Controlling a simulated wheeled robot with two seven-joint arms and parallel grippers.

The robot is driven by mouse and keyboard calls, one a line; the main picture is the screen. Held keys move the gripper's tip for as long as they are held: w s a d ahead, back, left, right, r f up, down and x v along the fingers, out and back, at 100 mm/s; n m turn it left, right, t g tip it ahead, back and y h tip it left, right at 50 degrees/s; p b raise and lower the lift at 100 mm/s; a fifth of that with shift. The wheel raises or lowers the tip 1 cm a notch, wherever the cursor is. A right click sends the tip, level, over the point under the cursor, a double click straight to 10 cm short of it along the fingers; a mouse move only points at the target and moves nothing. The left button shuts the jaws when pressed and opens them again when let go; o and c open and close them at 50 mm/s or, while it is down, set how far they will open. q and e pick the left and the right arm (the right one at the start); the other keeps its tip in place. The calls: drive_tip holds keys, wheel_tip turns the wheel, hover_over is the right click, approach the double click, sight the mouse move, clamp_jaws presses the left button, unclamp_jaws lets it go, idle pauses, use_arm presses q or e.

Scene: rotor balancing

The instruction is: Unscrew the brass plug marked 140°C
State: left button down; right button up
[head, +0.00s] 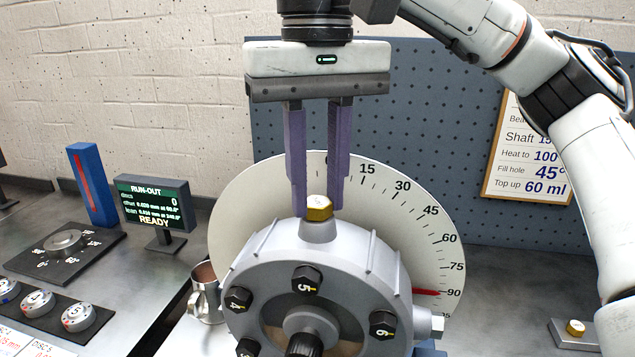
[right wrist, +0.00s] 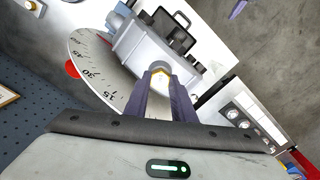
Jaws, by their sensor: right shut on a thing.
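A hexagonal brass plug (head: 319,208) sits upright in the boss on top of the grey round housing (head: 265,265). Its top mark is too small to read. My right gripper (head: 318,196) points straight down from above, its purple fingers shut on the plug's sides. The right wrist view shows the plug (right wrist: 160,69) between the fingertips, at the housing's edge. A second brass plug (head: 575,327) sits on a small grey block at the lower right; its mark is unreadable too. A purple sliver (right wrist: 238,8) at the right wrist view's top edge may be my left gripper's finger.
A white dial (head: 235,210) with degree marks stands behind the housing, its red pointer (head: 425,292) near 90. A metal jug (head: 204,295) stands left of the housing. A run-out display (head: 153,205) reads READY. A note board (head: 530,150) hangs behind.

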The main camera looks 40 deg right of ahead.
drive_tip(key=n, duration=1.2)
drive_tip(key=o, duration=1.1)
drive_tip(key=shift+o, duration=0.2)
drive_tip(key=shift+c, duration=0.3)
drive_tip(key=m, duration=1.8)
